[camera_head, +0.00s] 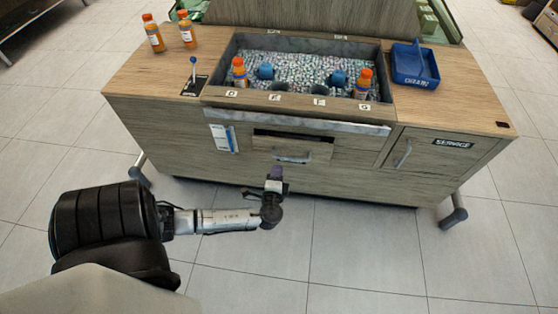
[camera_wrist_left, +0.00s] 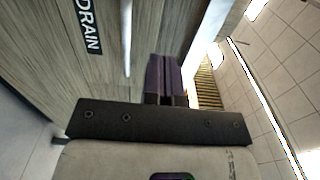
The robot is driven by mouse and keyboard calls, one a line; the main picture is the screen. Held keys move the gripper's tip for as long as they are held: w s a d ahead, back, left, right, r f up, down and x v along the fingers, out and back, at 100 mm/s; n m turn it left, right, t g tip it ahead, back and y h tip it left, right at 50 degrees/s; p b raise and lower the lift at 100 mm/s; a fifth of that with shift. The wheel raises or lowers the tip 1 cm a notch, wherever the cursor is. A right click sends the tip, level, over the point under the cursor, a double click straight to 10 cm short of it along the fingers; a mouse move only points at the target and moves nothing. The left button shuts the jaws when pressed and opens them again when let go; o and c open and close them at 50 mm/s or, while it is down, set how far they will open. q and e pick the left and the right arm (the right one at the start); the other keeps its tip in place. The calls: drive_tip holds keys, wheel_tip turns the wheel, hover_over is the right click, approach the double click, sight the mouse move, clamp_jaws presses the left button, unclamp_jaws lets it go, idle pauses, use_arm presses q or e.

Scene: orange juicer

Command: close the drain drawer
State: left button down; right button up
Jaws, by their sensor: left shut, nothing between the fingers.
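The drain drawer (camera_head: 308,148) is a small wooden front in the middle of the cabinet, with a silver bar handle (camera_head: 292,159). A dark gap shows along its top edge, and its front appears to stand out from the cabinet. In the left wrist view a wooden front (camera_wrist_left: 68,50) carries a DRAIN label, and a bright handle bar (camera_wrist_left: 127,38) runs beside it. My left gripper (camera_head: 277,172) is shut and empty, close to the lower left of the drawer front in the head view. Its purple fingers (camera_wrist_left: 166,82) are together; contact with the drawer is not clear.
The cabinet holds a basin (camera_head: 305,68) with small bottles and blue cups. A lever (camera_head: 193,73) and two bottles are at left. A service door (camera_head: 437,149) is at right. The floor in front is clear.

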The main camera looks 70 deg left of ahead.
sight(283, 142)
use_arm(q)
drive_tip(key=b+x, duration=0.3)
drive_tip(key=x, duration=0.6)
drive_tip(key=shift+f, duration=0.15)
drive_tip(key=shift+w+a+f+b, duration=0.1)
drive_tip(key=shift+w+a+b, duration=0.3)
drive_tip(key=shift+a+b, duration=0.15)
drive_tip(key=shift+w+a, duration=0.2)
drive_tip(key=shift+a, duration=0.2)
use_arm(e)
drive_tip(key=f, duration=0.1)
drive_tip(key=d+f, duration=0.1)
drive_tip(key=f, duration=0.1)
drive_tip(key=s+f, duration=0.1)
drive_tip(key=f, duration=0.1)
drive_tip(key=shift+d+f, duration=0.1)
drive_tip(key=shift+d, duration=0.05)
use_arm(q)
drive_tip(key=shift+d, duration=0.15)
use_arm(e)
drive_tip(key=shift+d, duration=0.2)
